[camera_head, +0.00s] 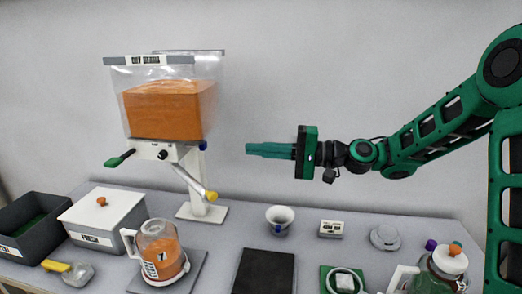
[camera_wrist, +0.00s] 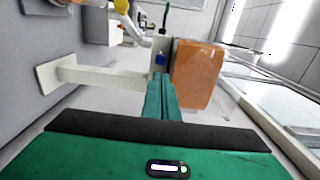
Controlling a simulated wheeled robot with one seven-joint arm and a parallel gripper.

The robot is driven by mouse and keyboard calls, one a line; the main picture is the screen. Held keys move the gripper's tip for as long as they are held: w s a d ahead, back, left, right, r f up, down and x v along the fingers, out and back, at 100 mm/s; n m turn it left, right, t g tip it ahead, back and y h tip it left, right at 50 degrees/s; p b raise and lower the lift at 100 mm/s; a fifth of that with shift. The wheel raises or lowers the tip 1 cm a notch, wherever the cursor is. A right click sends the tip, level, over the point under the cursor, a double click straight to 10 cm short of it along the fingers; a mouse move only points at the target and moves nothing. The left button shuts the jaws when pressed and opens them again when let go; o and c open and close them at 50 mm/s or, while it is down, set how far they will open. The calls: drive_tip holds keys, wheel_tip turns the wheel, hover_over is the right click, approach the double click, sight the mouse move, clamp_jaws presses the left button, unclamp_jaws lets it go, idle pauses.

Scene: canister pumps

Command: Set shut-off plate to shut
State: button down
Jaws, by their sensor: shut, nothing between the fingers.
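A clear hopper (camera_head: 170,108) of orange contents stands on a white stand (camera_head: 202,210) at the left. Under it a white block (camera_head: 165,151) carries a green-ended lever (camera_head: 119,159) pointing left and a black knob (camera_head: 163,155). A small blue tab (camera_head: 203,146) sticks out at the block's right side; it also shows in the wrist view (camera_wrist: 160,60). I cannot tell for sure which part is the shut-off plate.
Below stand a glass jug (camera_head: 160,258) of orange contents on a grey pad, a white lidded box (camera_head: 103,217), a dark bin (camera_head: 30,228), a white cup (camera_head: 280,217) and a black mat (camera_head: 264,272). The air between my gripper and the hopper is clear.

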sight(206, 146)
drive_tip(key=a, duration=0.7)
drive_tip(key=w+a, duration=0.1)
drive_tip(key=a, duration=0.2)
drive_tip(key=shift+w+a, duration=0.1)
drive_tip(key=shift+a, duration=0.1)
